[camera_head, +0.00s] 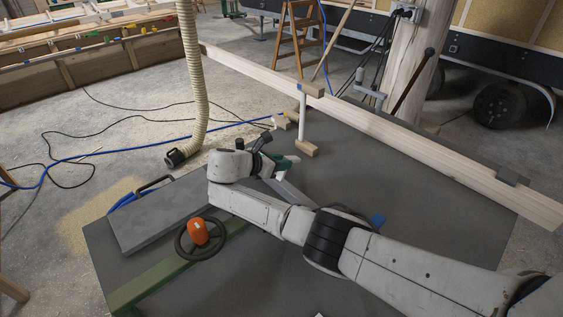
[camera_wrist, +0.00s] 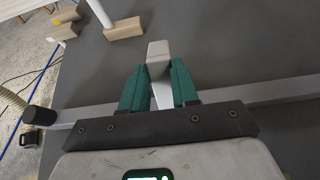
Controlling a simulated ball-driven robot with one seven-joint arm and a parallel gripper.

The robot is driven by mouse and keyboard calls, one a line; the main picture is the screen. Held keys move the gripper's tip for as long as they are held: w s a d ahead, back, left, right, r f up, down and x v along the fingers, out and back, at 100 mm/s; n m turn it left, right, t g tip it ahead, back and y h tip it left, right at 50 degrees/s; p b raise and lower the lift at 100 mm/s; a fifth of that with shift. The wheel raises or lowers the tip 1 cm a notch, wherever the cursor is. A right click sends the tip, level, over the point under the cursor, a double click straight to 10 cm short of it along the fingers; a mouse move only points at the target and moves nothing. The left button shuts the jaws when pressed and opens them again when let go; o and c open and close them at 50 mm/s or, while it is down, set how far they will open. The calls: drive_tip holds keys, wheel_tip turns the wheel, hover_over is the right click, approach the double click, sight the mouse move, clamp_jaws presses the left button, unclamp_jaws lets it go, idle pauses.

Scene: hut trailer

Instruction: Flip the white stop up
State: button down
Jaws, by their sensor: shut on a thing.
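The white stop (camera_wrist: 158,48) is a pale, blocky lever between the two green fingers of my gripper (camera_wrist: 159,76) in the wrist view. The fingers press on it from both sides, and its far end sticks out past the fingertips. Its lower part meets a long grey bar (camera_wrist: 262,91) that runs across behind the gripper. In the head view my gripper (camera_head: 284,163) is over the grey table, its green fingers showing beyond the wrist. The grey bar (camera_head: 291,193) shows there partly behind my arm. The stop itself is hard to make out in that view, so its tilt cannot be told.
A white post with a wooden block (camera_head: 306,149) stands just beyond the gripper. A long timber beam (camera_head: 400,135) lies along the table's far side. An orange knob (camera_head: 197,231) and black handwheel are left of my arm. A ribbed hose (camera_head: 194,75) hangs at left.

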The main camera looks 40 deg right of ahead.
idle(0.4)
drive_tip(key=c, duration=0.8)
unclamp_jaws()
drive_tip(key=shift+c, duration=0.2)
drive_tip(key=p+v, duration=0.4)
drive_tip(key=v, duration=0.3)
drive_tip(key=shift+a+p, duration=0.25)
drive_tip(key=shift+p, duration=0.1)
drive_tip(key=shift+r, duration=0.1)
